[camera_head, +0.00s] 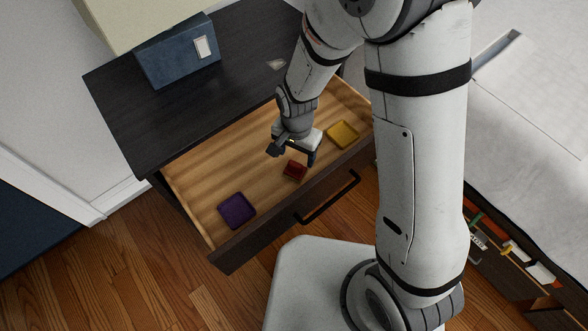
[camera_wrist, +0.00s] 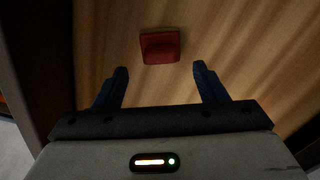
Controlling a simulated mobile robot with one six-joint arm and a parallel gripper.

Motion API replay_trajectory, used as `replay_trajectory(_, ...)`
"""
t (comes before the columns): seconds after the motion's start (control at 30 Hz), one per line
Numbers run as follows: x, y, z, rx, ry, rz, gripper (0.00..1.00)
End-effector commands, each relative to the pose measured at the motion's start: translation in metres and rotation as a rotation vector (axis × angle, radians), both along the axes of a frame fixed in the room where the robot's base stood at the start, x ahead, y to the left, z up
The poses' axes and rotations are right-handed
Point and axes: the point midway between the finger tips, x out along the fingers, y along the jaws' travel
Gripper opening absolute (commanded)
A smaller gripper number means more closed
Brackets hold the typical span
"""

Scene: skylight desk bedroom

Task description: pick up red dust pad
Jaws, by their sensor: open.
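The red dust pad (camera_head: 295,170) lies on the wooden floor of the open drawer, between a purple tray and a yellow tray. In the wrist view the red dust pad (camera_wrist: 160,47) is a small squarish block with a raised part, just beyond the fingertips and roughly centred between them. My gripper (camera_head: 292,155) reaches down into the drawer, right by the pad. In the wrist view its two dark blue fingers (camera_wrist: 160,72) are spread apart with nothing between them. I cannot tell the exact height of the fingertips above the drawer floor.
The open drawer (camera_head: 200,185) has a dark front with a black handle (camera_head: 328,198). Inside are a purple tray (camera_head: 237,210) at the left and a yellow tray (camera_head: 342,134) at the right. A blue box (camera_head: 178,55) stands on the dark dresser top (camera_head: 115,90). A bed (camera_head: 530,120) is at the right.

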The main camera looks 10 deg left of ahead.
Motion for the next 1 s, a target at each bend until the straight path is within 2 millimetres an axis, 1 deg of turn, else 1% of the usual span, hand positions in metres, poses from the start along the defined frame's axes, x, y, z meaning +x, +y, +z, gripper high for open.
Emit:
replay_trajectory(0.13, -0.001, 0.000, -0.015, -0.001, 0.001, 0.000, 0.65)
replay_trajectory(0.3, -0.002, 0.001, -0.042, -0.001, 0.003, 0.000, 0.65)
replay_trajectory(0.37, -0.002, 0.001, -0.049, -0.001, 0.001, 0.000, 0.65)
replay_trajectory(0.43, -0.002, 0.001, -0.053, 0.000, 0.000, 0.000, 0.65)
replay_trajectory(0.63, -0.001, 0.002, -0.052, 0.001, -0.001, 0.000, 0.65)
replay_trajectory(1.0, -0.001, 0.001, -0.051, 0.001, -0.001, -0.001, 0.34)
